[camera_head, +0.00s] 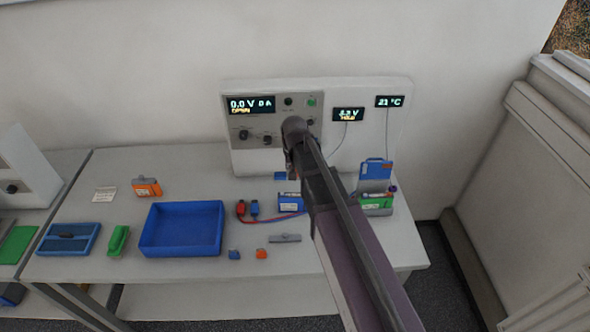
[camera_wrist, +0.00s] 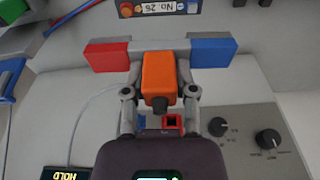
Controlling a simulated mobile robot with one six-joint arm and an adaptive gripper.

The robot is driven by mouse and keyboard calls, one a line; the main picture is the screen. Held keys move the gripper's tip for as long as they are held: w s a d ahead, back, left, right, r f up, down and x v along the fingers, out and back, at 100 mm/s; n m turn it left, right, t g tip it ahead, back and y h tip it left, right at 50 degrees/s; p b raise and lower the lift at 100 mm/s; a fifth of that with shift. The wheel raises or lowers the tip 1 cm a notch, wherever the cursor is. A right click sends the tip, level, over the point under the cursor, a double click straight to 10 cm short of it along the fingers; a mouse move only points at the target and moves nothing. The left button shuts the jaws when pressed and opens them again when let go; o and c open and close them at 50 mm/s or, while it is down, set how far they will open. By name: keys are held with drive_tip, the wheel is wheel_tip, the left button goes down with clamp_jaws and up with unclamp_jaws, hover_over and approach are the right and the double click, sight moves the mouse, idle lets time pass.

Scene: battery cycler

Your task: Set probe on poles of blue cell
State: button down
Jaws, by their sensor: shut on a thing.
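The probe has an orange handle (camera_wrist: 159,76) and a grey crossbar with a red block (camera_wrist: 106,56) on the left and a blue block (camera_wrist: 213,52) on the right in the wrist view. My gripper (camera_wrist: 159,92) is shut on the handle. In the head view only the probe's blue end (camera_head: 280,176) shows beside my arm. The blue cell (camera_wrist: 160,8), labelled No. 26, is at the top of the wrist view, cut by its edge. It also shows in the head view (camera_head: 289,203), partly hidden by my arm. The probe appears apart from its poles.
The cycler panel (camera_head: 258,160) stands behind my gripper. Red and blue clips (camera_head: 247,208) with cables lie left of the cell. A blue tray (camera_head: 183,230) is further left. A green cell (camera_head: 377,206) and blue holder (camera_head: 375,170) are to the right.

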drive_tip(key=shift+f, duration=0.15)
drive_tip(key=shift+f+b, duration=2.6)
drive_tip(key=shift+b, duration=0.1)
drive_tip(key=shift+f+b, duration=0.7)
idle(0.5)
drive_tip(key=shift+r, duration=0.1)
idle(0.5)
drive_tip(key=shift+r+p, duration=3.45)
drive_tip(key=shift+p, duration=0.1)
